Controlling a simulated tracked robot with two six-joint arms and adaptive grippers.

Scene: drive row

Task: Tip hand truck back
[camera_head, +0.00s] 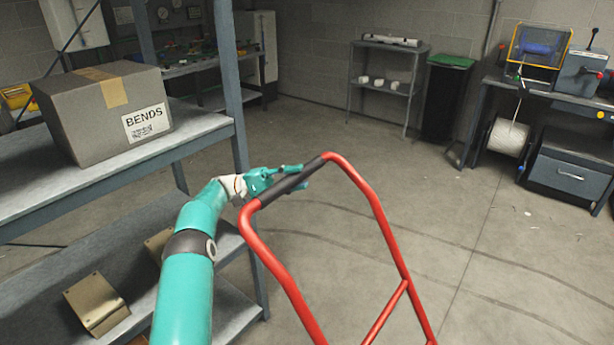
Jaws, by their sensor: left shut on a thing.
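The red tubular hand truck (391,255) stands in the lower middle of the head view. Its top crossbar has a black grip (303,176). My left gripper (299,176) is at the top bar, its teal fingers on either side of the black grip, and it is shut on it. My teal left arm comes up from the bottom edge. The lower part of the hand truck is cut off by the bottom of the picture, so its wheels and toe plate are hidden. My right gripper is not in view.
A grey shelf rack (200,135) with a BENDS box (104,110) stands close on the left. A black bin (446,97) with a green lid, a small shelf (386,72) and a workbench (540,92) stand at the back right. The concrete floor (480,230) right of the hand truck is clear.

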